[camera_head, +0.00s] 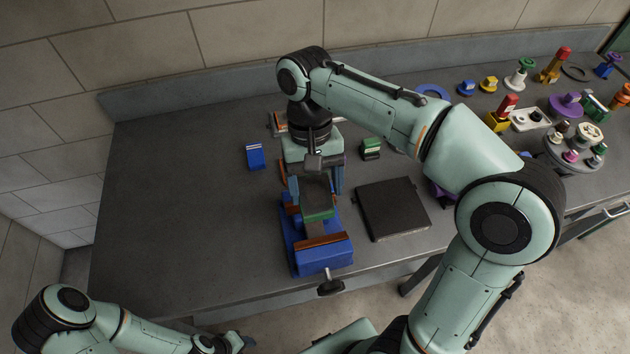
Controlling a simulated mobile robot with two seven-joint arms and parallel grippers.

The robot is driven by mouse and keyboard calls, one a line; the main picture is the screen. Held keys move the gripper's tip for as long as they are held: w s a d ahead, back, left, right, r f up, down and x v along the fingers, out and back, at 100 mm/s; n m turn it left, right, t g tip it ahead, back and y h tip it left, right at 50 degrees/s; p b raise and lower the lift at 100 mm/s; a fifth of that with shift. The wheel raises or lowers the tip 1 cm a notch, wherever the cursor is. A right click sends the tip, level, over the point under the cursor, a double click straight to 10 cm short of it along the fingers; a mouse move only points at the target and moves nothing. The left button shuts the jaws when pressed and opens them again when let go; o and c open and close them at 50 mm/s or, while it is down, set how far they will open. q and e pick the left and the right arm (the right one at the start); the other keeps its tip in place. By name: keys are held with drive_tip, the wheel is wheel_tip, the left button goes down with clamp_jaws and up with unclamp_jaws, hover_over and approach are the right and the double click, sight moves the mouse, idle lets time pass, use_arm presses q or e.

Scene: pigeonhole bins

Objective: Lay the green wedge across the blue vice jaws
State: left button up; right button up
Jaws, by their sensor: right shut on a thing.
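The blue vice (325,257) stands at the front edge of the table, with brown-faced jaws and a dark screw handle at its front. The green wedge (319,215) shows a green front edge and a dark grey top, above the vice's jaw area. My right gripper (314,184) comes down from behind with a finger on each side of the wedge and is shut on it. Whether the wedge touches the jaws cannot be told from this angle. The gripper and wedge hide the back of the vice. My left gripper (232,342) is low at the bottom edge, its fingers unclear.
A black square plate (391,208) lies right of the vice. A small blue block (256,157) lies to the left, and a green-and-dark block (371,148) stands behind the plate. Several coloured parts crowd the right end. The table's left side is clear.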

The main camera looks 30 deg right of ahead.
sight(316, 200)
use_arm(q)
drive_tip(key=shift+w+r, duration=0.15)
use_arm(e)
drive_tip(key=shift+w+f, duration=0.15)
drive_tip(key=shift+f, duration=0.55)
wheel_tip(316, 200, down, 4)
drive_tip(key=shift+r+b, duration=0.2)
drive_tip(key=shift+b, duration=0.85)
use_arm(q)
drive_tip(key=shift+s+f+b, duration=0.15)
drive_tip(key=shift+s+f, duration=0.65)
drive_tip(key=shift+f, duration=0.2)
drive_tip(key=shift+s+f+b, duration=0.15)
drive_tip(key=shift+s+f, duration=0.6)
drive_tip(key=shift+f, duration=0.2)
use_arm(e)
drive_tip(key=shift+f, duration=0.75)
use_arm(q)
drive_tip(key=shift+s+f+g+b, duration=0.15)
drive_tip(key=shift+s+f+b, duration=0.15)
drive_tip(key=shift+f+b, duration=0.15)
drive_tip(key=shift+s+f+g+b, duration=0.15)
drive_tip(key=shift+s+f+b, duration=0.15)
drive_tip(key=shift+f, duration=0.2)
use_arm(e)
drive_tip(key=shift+f, duration=1.7)
drive_tip(key=o, duration=1.2)
drive_tip(key=shift+c, duration=0.2)
use_arm(q)
drive_tip(key=shift+r, duration=0.1)
